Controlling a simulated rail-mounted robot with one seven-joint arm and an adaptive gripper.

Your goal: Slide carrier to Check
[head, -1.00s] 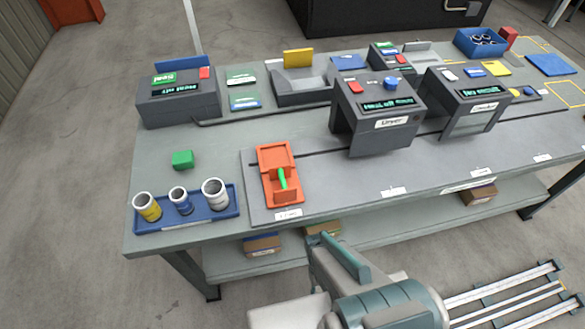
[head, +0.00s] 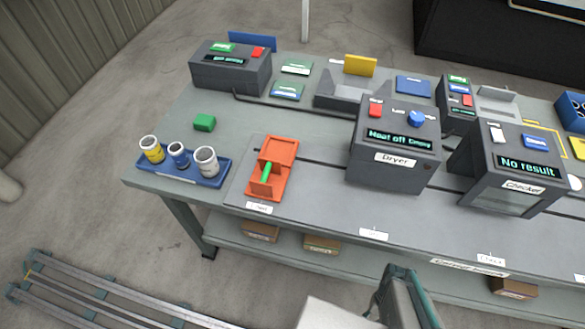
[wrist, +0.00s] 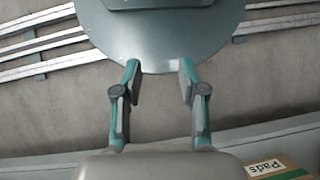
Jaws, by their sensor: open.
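The Checker (head: 512,165), a dark grey housing reading "No result", stands over the track at right. A white label (head: 491,259) that seems to read "Check" is on the bench's front edge below it. In the wrist view my gripper (wrist: 160,100) is open, its two teal-and-grey fingers apart with nothing between them. It is away from the carrier, off the bench front.
The Dryer (head: 395,145), reading "Heat off Empty", stands over the track between carrier and Checker. A blue tray (head: 215,181) with three cups and a green block (head: 204,123) are left of the carrier. Boxes sit on the lower shelf (head: 350,258); a "Pads" box (wrist: 275,170) shows in the wrist view.

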